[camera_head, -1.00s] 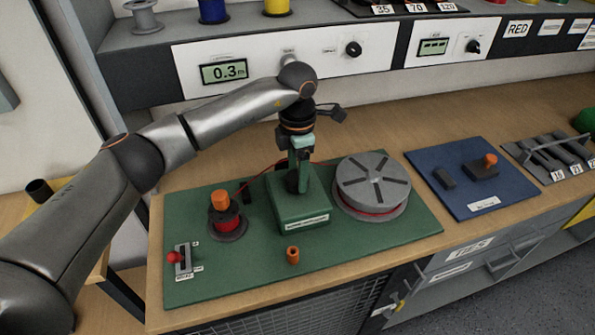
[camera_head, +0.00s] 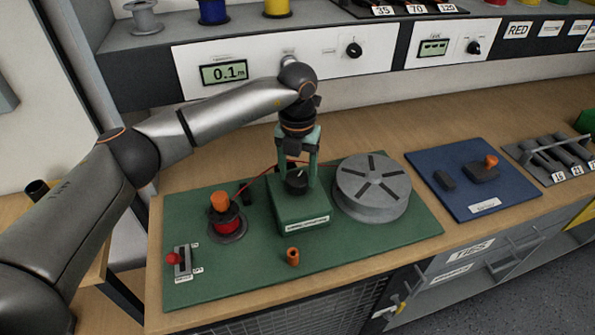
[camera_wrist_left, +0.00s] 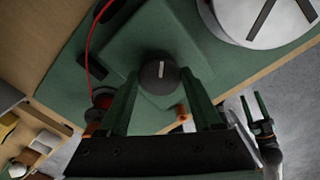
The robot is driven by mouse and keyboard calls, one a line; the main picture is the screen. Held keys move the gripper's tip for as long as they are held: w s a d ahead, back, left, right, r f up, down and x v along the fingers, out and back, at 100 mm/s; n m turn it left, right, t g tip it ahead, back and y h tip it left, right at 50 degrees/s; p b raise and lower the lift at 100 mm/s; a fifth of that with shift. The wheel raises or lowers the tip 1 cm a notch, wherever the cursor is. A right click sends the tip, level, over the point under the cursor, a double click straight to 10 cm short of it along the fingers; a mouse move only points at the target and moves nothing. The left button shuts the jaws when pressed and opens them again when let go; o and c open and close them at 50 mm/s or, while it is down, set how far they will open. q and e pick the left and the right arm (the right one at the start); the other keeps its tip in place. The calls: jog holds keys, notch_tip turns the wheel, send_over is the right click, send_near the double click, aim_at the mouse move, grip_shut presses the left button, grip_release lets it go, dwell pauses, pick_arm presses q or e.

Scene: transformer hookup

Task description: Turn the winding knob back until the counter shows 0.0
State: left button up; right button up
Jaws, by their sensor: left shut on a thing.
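The counter (camera_head: 223,73) on the white back panel reads 0.1 m. The black winding knob (camera_head: 297,184) sits on top of the green box (camera_head: 303,209); its white pointer line shows in the left wrist view (camera_wrist_left: 160,77). My left gripper (camera_head: 298,174) points down over the box, with its green fingers on either side of the knob, shut on it. The grey slotted reel (camera_head: 373,187) stands right of the box. A small spool with red wire (camera_head: 228,225) and an orange top stands left of it. My right gripper (camera_wrist_left: 255,106) shows in the left wrist view, fingers apart and empty.
A red-handled lever (camera_head: 181,260) and an orange peg (camera_head: 293,256) are on the green board (camera_head: 375,240). A red wire (camera_head: 262,175) runs behind the box. A blue board (camera_head: 480,180) lies to the right, with bare bench between.

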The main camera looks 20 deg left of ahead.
aim_at(297, 177)
pick_arm(q)
jog(key=shift+r+n, duration=0.1)
jog(key=shift+n, duration=0.8)
jog(key=o, duration=1.4)
jog(key=shift+c, duration=0.2)
notch_tip(297, 177, up, 12)
jog(key=b, duration=0.1)
jog(key=shift+r, duration=0.25)
jog(key=shift+f, duration=0.1)
